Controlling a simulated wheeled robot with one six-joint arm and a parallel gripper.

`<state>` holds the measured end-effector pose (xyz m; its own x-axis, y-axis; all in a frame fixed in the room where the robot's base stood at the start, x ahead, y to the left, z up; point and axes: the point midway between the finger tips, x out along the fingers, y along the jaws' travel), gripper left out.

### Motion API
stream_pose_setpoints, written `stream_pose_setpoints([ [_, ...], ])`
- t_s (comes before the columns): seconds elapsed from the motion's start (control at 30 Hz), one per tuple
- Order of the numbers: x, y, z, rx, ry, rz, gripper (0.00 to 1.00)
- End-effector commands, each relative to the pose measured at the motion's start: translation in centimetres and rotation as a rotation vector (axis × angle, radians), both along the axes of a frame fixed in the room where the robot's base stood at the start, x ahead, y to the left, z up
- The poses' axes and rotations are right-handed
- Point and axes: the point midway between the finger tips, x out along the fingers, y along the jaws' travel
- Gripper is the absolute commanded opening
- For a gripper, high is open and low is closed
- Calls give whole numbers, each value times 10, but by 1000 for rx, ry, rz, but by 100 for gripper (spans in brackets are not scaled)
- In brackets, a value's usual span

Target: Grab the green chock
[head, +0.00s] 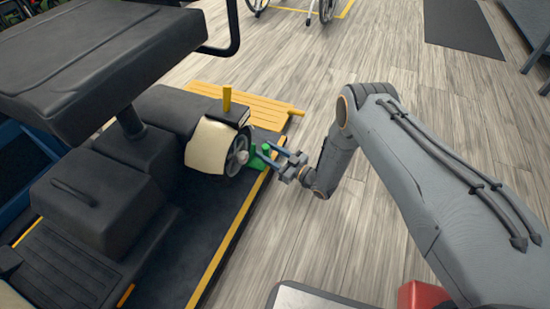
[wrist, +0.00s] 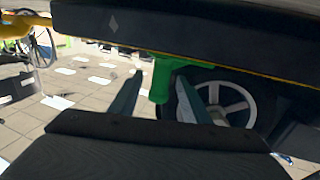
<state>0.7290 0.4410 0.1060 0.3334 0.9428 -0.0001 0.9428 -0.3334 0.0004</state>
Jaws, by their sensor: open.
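The green chock (head: 258,163) sits against the scooter's wheel (head: 237,157), near the yellow-edged side of the dark platform. My gripper (head: 273,152) is open at the chock, its fingers reaching toward it from the right. The wheel's pale spokes (wrist: 222,102) show behind the right finger. Part of the chock is hidden by the fingers in the head view.
The scooter's black seat (head: 100,60) overhangs at the left. A yellow slatted ramp (head: 245,106) lies just behind the wheel. A wheelchair (head: 300,8) stands at the far top, and a dark mat (head: 462,25) lies at upper right.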

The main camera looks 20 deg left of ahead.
Motion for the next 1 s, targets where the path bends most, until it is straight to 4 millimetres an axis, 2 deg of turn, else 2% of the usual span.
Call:
stream_pose_setpoints([
  [0.1,3,7,0,1,0,0,43],
  [0.4,3,8,1,0,1,-1,43],
  [0.43,3,8,1,0,1,-1,41],
  [0.6,3,8,0,0,1,-1,13],
  [0.7,3,8,0,0,1,-1,0],
  [1.0,3,8,0,0,1,-1,0],
])
